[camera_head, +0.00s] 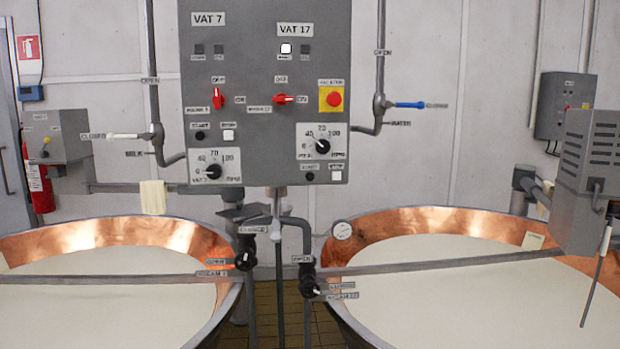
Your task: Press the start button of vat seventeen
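The grey control panel (265,75) hangs at the top middle, with a VAT 7 label on its left and a VAT 17 label (295,30) on its right. Under the VAT 17 side, low on the panel, are a small black round button (310,176) and a small white square button (337,176). The label above the black one seems to read START, but is blurred. The VAT 17 red selector switch (287,99) lies horizontal, and a lamp (286,48) above it shows white. Neither of my grippers is in view.
A red emergency button on yellow (334,98) and a dial (322,147) sit near the buttons. VAT 7 has its own black button (200,135). Two copper vats (365,226) (190,235) with pale liquid stand below. Pipes and valves (308,287) project between them.

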